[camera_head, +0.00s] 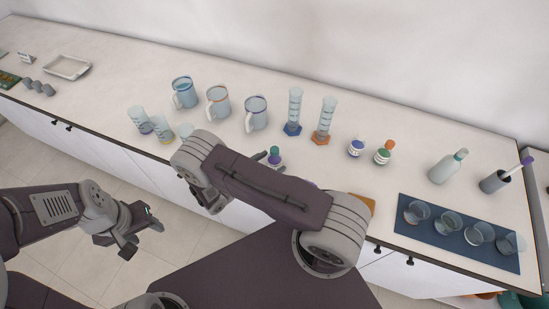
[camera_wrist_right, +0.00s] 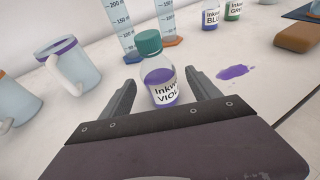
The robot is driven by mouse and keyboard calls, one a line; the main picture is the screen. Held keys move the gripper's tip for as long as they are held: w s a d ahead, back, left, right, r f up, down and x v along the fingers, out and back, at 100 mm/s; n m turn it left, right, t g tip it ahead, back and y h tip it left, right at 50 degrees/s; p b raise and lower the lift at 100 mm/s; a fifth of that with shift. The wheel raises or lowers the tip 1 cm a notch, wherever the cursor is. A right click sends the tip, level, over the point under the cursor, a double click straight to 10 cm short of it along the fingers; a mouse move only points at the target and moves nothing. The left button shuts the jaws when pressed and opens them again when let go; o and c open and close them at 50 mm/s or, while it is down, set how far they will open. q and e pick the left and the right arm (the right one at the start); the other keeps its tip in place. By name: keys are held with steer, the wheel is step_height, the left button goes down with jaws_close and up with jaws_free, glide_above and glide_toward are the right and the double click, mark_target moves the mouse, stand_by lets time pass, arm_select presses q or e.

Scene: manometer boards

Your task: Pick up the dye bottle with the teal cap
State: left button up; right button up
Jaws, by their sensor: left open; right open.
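In the head view the bottle (camera_head: 274,157) shows partly behind my right arm. My right gripper (camera_wrist_right: 162,92) is open, with one finger on each side of the bottle; I cannot tell whether either touches it. My left gripper (camera_head: 143,238) is open and empty, in front of the counter at the lower left.
A blue ink bottle (camera_head: 356,147) and an orange-capped green one (camera_head: 383,153) stand to the right. Measuring cylinders (camera_head: 293,112) and jugs (camera_head: 256,115) stand behind and left. A violet spill (camera_wrist_right: 233,72) and a brown block (camera_wrist_right: 297,38) lie right of the bottle.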

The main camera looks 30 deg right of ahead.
mark_target(271, 156)
steer(key=x, duration=0.2)
steer(key=shift+w+d+f, duration=0.1)
steer(key=shift+w+d, duration=0.05)
steer(key=shift+d, duration=0.2)
steer(key=shift+a, duration=0.1)
steer(key=c, duration=0.7)
arm_select(q)
steer(key=shift+r, duration=0.5)
arm_select(e)
jaws_close()
steer(key=shift+r, duration=0.45)
step_height(271, 156, up, 3)
steer(key=shift+f+b, duration=0.15)
steer(key=shift+b, duration=0.25)
arm_select(q)
step_height(271, 156, down, 3)
steer(key=shift+r+b, duration=0.15)
steer(key=shift+b, duration=0.75)
arm_select(e)
steer(key=s+d+r, duration=0.5)
steer(key=s+r, duration=0.2)
steer(key=s, duration=0.3)
steer(key=shift+s+d+r, duration=0.25)
